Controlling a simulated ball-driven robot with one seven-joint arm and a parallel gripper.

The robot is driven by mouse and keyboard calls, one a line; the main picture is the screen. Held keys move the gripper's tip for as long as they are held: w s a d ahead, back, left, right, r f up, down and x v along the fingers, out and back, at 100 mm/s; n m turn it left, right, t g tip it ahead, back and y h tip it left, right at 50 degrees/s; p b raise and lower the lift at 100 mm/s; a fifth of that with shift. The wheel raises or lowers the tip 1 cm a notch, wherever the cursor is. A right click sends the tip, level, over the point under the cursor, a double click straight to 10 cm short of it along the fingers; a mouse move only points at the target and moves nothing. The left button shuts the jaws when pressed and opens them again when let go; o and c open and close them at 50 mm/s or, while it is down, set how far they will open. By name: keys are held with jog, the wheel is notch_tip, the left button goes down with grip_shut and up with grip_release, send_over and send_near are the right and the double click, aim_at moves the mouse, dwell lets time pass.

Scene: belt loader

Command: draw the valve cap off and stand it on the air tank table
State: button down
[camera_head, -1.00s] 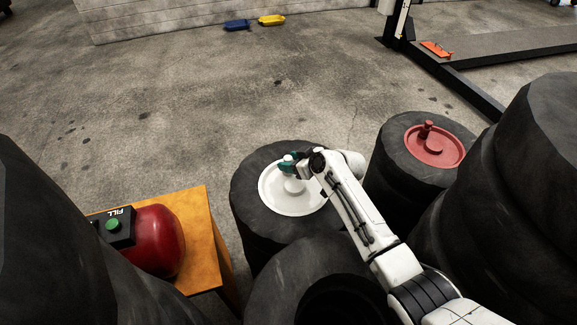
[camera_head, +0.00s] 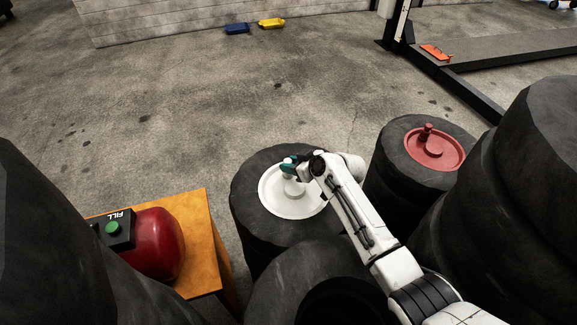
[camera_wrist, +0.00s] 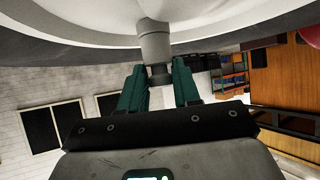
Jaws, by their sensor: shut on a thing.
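The valve cap (camera_wrist: 159,74) is a small dark piece at the end of a grey valve stem (camera_wrist: 155,45) on a white wheel disc. My gripper (camera_wrist: 159,80) is shut on the cap, with a teal finger on each side. The cap still appears in line with the stem; I cannot tell whether there is a gap. In the head view my gripper (camera_head: 289,164) is over the white disc (camera_head: 275,204) on a tire stack, and its fingers hide the cap. The air tank table (camera_head: 205,240) is orange and stands at the lower left.
A red tank (camera_head: 160,245) and a black FILL box with a green button (camera_head: 113,229) take up the table's top. Tall tires (camera_head: 535,170) crowd the right side. A tire with a red disc (camera_head: 450,150) stands right of my arm. Open floor lies beyond.

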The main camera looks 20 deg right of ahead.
jog(key=shift+r+p, duration=0.45)
jog(key=shift+r, duration=0.3)
dwell(0.7)
jog(key=shift+r+p, duration=1)
jog(key=shift+r, duration=0.4)
